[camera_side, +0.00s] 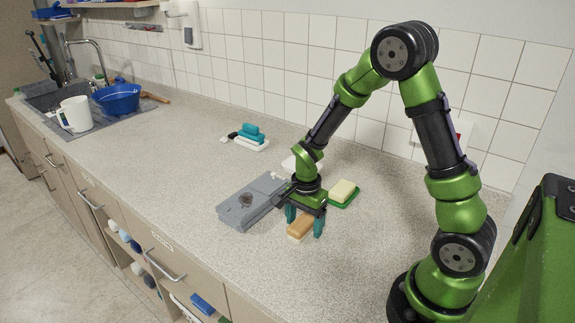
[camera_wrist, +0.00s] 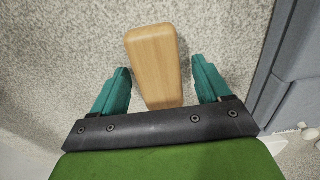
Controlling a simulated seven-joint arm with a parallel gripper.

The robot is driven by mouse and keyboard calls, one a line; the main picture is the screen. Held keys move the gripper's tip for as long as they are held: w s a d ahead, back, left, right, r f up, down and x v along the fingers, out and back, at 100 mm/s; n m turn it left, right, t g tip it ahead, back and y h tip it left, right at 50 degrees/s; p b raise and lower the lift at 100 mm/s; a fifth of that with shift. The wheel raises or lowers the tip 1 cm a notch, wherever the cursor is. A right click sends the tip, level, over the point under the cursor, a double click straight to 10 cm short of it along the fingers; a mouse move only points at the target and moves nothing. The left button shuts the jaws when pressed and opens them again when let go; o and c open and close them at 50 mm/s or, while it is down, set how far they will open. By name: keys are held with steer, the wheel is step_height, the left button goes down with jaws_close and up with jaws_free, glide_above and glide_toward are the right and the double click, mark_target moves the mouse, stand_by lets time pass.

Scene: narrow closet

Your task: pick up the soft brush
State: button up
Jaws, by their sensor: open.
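A tan wooden block with rounded corners, which looks like the back of the soft brush (camera_side: 300,227), lies on the speckled worktop under my gripper (camera_side: 304,221). No bristles show, so I cannot be sure that it is the soft brush. In the wrist view the wooden block (camera_wrist: 155,62) lies between the two teal fingers of my gripper (camera_wrist: 161,72), with a gap on each side. My gripper is open and holds nothing. The near end of the block is hidden behind the gripper's dark bar.
A grey lidded case (camera_side: 247,203) lies close to the left of my gripper. A yellow sponge on a green base (camera_side: 343,192) is behind it to the right. Teal and white brushes (camera_side: 250,136) lie farther back. The worktop's front edge (camera_side: 226,277) is nearby.

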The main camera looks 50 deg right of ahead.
mark_target(304, 220)
steer(key=c, duration=1.1)
steer(key=shift+o, duration=0.2)
steer(key=shift+r, duration=0.15)
step_height(304, 220, up, 10)
steer(key=shift+f, duration=0.1)
